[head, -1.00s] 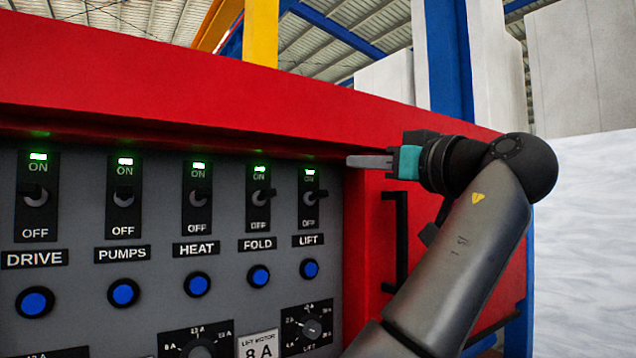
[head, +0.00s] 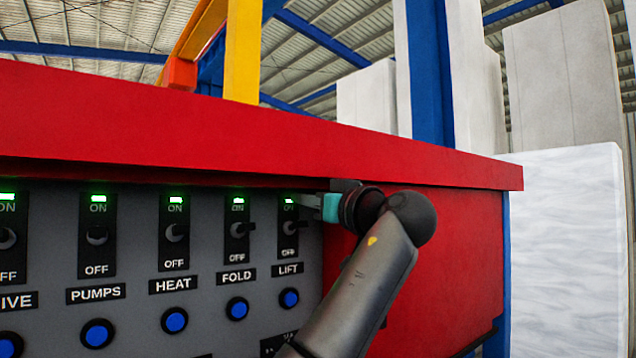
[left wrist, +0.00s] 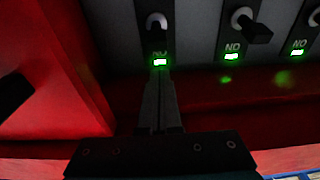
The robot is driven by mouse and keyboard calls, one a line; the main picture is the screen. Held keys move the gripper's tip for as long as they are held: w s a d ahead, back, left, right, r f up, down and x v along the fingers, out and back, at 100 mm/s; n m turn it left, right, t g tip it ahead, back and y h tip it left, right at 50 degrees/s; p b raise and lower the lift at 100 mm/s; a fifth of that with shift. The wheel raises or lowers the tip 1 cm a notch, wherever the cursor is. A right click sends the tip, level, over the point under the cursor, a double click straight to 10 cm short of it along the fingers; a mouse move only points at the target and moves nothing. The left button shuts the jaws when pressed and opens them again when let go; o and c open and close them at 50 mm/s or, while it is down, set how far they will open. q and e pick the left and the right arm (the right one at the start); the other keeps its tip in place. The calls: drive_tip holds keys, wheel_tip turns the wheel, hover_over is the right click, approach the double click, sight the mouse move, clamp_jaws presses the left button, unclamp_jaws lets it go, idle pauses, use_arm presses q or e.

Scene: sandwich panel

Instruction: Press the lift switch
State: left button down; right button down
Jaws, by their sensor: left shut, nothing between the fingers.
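The lift switch (head: 290,229) is the rightmost toggle in the panel's upper row, above the LIFT label (head: 289,269). Its green lamp is lit, at the ON end. In the left wrist view the picture is upside down, and the lift switch (left wrist: 157,28) shows just beyond the fingertips. My left gripper (head: 303,201) is shut and empty, beside the top of the lift switch plate. In the left wrist view its closed fingers (left wrist: 160,82) point at the lit lamp and the lever behind it. I cannot tell whether they touch. My right gripper is not in view.
The FOLD switch (head: 238,230) and HEAT switch (head: 175,233) stand to the left, lamps lit. A blue button (head: 289,298) sits below LIFT. A red overhang (head: 200,140) juts out above the switches. A red side wall (head: 450,250) bounds the panel on the right.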

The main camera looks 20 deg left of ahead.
use_arm(q)
drive_tip(key=shift+s+d+f, duration=0.15)
drive_tip(key=shift+f, duration=0.55)
drive_tip(key=shift+s+d+f, duration=0.1)
drive_tip(key=shift+d+f, duration=0.05)
drive_tip(key=shift+f, duration=0.5)
